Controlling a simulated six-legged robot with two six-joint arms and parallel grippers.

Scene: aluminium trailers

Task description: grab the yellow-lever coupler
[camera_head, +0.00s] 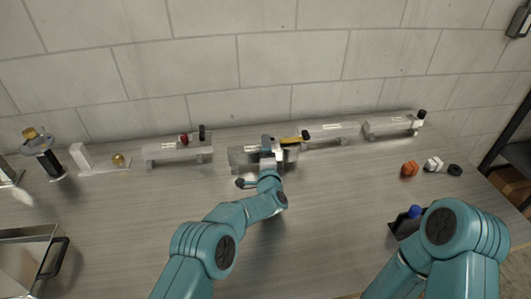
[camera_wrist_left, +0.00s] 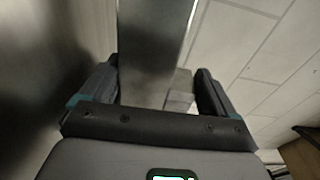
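The yellow lever (camera_head: 291,139) shows in the head view as a short yellow bar with a dark end, on a grey metal coupler (camera_head: 290,154) in the middle of the back row. My left gripper (camera_head: 271,150) is at the left side of this coupler and partly covers it. In the left wrist view the gripper's two dark fingers (camera_wrist_left: 157,92) stand apart, with a grey metal bar (camera_wrist_left: 150,45) between or beyond them. I cannot tell whether they touch it. The yellow lever does not show there. My right arm is at the lower right, its gripper out of view.
Other metal couplers stand along the wall: one with red and black knobs (camera_head: 178,152), two to the right (camera_head: 330,133), (camera_head: 390,126). Orange (camera_head: 410,169), white (camera_head: 433,164) and black (camera_head: 455,170) pieces lie right. A dark holder (camera_head: 402,226) has a blue knob. The front middle is clear.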

